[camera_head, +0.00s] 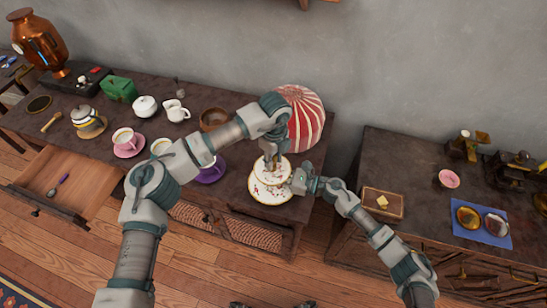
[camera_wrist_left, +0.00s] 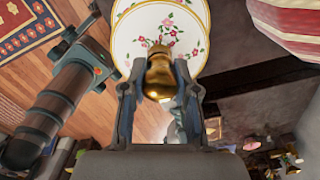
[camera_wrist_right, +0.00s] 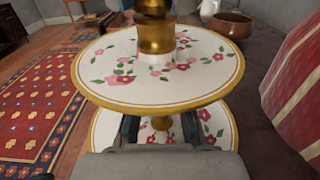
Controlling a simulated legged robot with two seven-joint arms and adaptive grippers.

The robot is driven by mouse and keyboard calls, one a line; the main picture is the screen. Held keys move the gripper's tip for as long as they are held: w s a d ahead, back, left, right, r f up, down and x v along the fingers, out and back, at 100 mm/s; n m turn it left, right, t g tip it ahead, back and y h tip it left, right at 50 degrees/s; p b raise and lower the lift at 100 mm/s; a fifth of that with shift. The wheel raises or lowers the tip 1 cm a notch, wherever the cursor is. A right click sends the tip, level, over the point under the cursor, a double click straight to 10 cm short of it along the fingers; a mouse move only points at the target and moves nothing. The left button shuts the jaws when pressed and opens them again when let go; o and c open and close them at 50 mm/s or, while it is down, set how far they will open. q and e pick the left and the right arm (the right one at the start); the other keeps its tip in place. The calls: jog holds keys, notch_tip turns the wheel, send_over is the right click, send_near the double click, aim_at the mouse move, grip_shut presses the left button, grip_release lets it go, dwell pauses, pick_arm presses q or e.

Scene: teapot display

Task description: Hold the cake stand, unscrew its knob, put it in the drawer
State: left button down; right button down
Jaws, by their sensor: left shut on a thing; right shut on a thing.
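The two-tier cake stand (camera_head: 262,194), white with flowers and gold rims, stands at the right end of the long dark table. Its upper plate fills much of the right wrist view (camera_wrist_right: 110,75). My right gripper (camera_wrist_right: 160,128) is shut on the stem between the two plates; the upper plate hides part of it. My left gripper (camera_wrist_left: 160,88) is above the stand, shut on its gold knob (camera_wrist_left: 160,76). The knob still stands over the plate's centre; whether it is loose cannot be told. The open drawer (camera_head: 75,165) at the left holds a small purple-handled item.
A red-and-white striped dome (camera_head: 303,118) stands close behind the cake stand. Cups on saucers, such as the pink saucer (camera_head: 129,150), and a purple saucer (camera_head: 211,172) lie left. A gap separates a second cabinet (camera_head: 400,160) at right.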

pick_arm(q)
jog(key=n, duration=0.4)
jog(key=shift+f+n, duration=0.1)
jog(key=shift+n, duration=0.2)
jog(key=shift+s+d, duration=0.15)
jog(key=shift+s, duration=0.05)
pick_arm(e)
jog(key=shift+w+d+f, duration=0.1)
jog(key=shift+w+d, duration=0.1)
pick_arm(q)
jog(key=shift+s+r, duration=0.1)
jog(key=shift+r, duration=0.2)
jog(key=shift+r, duration=1)
